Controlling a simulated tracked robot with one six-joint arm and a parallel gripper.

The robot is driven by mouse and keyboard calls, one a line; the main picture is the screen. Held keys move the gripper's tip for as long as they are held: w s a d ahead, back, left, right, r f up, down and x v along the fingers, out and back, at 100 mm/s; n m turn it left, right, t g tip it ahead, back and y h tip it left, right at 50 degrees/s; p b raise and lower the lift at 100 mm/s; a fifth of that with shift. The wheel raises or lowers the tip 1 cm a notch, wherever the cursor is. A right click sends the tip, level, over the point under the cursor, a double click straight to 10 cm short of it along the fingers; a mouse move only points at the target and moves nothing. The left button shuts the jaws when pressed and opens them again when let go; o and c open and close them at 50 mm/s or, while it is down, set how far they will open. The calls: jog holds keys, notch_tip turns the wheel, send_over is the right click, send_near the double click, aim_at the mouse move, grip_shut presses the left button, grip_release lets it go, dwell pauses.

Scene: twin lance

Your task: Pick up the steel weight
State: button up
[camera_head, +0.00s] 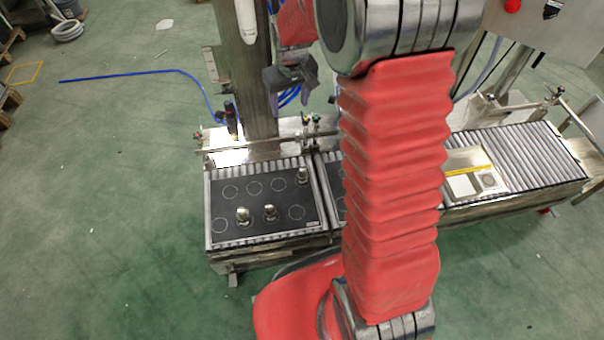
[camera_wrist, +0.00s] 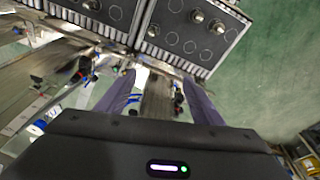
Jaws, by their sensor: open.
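Three small steel weights stand upright on a black board (camera_head: 285,218) marked with pale circles. Two are side by side near its front, a left weight (camera_head: 243,215) and a middle weight (camera_head: 270,212). A third weight (camera_head: 303,175) stands at the back right. I cannot tell which one the task means. In the wrist view, a shiny weight (camera_wrist: 197,16) and another (camera_wrist: 219,27) show on the board (camera_wrist: 205,51) near the top. My gripper (camera_wrist: 158,77) is open and empty, its two fingers apart, well away from the weights. In the head view it hangs above and behind the board.
A second dark board (camera_head: 335,185) lies to the right, partly hidden by my red arm. A roller conveyor (camera_head: 530,160) continues to the right. A steel post (camera_head: 250,90) and a thin rail (camera_head: 262,143) stand behind the board. Open green floor (camera_head: 110,200) lies left.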

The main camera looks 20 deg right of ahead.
jog(key=w+d+f+g, duration=0.1)
jog(key=w+d+f, duration=0.1)
jog(key=f, duration=0.5)
jog(key=w+d+f, duration=0.1)
jog(key=w+f, duration=0.2)
jog(key=f, duration=0.5)
jog(key=g, duration=0.1)
send_over(303, 169)
notch_tip(303, 169, down, 17)
jog(key=shift+s+a+f+n, duration=0.2)
jog(key=shift+s+f+n, duration=0.1)
jog(key=shift+s, duration=0.1)
notch_tip(303, 169, down, 8)
jog(key=shift+f, duration=0.3)
jog(key=shift+w+d+f, duration=0.1)
jog(key=shift+w+f, duration=0.1)
jog(key=shift+f, duration=1.1)
jog(key=shift+w+f, duration=0.15)
jog(key=shift+f, duration=1.1)
